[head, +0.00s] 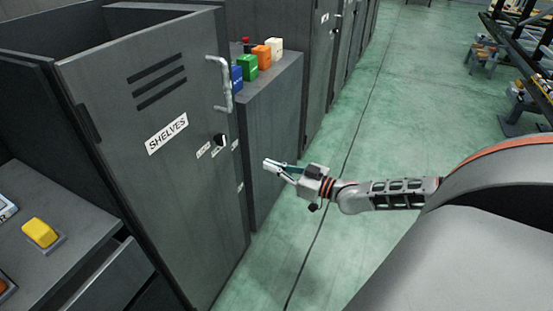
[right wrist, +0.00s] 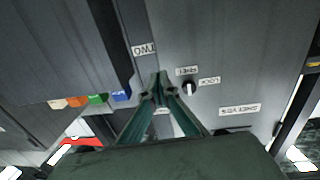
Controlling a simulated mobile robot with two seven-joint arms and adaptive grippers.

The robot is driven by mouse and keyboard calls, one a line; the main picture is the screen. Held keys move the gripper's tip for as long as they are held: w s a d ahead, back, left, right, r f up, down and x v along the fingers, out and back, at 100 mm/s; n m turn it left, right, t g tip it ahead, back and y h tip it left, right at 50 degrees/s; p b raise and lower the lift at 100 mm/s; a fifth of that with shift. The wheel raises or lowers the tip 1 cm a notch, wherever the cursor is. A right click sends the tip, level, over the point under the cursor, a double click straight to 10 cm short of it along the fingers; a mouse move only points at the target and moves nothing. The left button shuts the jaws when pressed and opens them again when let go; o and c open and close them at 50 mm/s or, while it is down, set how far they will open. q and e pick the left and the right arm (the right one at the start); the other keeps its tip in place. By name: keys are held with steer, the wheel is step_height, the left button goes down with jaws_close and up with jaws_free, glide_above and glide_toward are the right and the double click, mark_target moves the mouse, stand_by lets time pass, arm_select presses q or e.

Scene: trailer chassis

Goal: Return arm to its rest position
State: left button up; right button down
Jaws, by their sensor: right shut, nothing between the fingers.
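My right gripper (head: 268,165) is held out in front of the cabinets in the head view, with my right arm (head: 400,192) reaching in from the right. Its fingers come together at the tips in the right wrist view (right wrist: 158,90), shut and empty. The grey door labelled SHELVES (head: 165,150) stands open to the left of the gripper, apart from it. The door carries a metal handle (head: 226,85) and a black knob (head: 220,140). The knob also shows in the right wrist view (right wrist: 189,88), upside down. My left gripper is not in view.
A grey cabinet (head: 275,110) behind the gripper bears blue, green (head: 249,67), orange and white blocks and a red-topped item. A yellow button (head: 39,232) sits on a lower unit at left. The green floor (head: 400,90) is clear in the middle; racks (head: 525,50) stand at far right.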

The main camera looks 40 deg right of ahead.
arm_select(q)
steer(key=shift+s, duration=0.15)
arm_select(e)
steer(key=shift+s+d, duration=0.15)
steer(key=shift+s, duration=0.25)
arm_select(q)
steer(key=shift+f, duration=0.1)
arm_select(e)
steer(key=s+a+f+n+g+y+p, duration=0.1)
steer(key=s+a+f+g+p, duration=0.15)
steer(key=s+a, duration=0.65)
steer(key=s+a+f+n+g+p, duration=0.15)
steer(key=s+a+p, duration=0.3)
steer(key=a, duration=0.85)
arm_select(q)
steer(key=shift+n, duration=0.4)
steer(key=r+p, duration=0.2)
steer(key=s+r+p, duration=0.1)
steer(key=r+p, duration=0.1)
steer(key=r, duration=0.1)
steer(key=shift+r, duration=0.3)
arm_select(e)
steer(key=s+a+f+m+g+h, duration=0.1)
steer(key=s+f+h, duration=0.1)
steer(key=s, duration=0.5)
steer(key=s+a+f+g+h, duration=0.1)
steer(key=s+f+h, duration=0.1)
steer(key=s, duration=0.5)
steer(key=shift+s+a+f+m+g, duration=0.35)
steer(key=shift+s+f+g, duration=0.05)
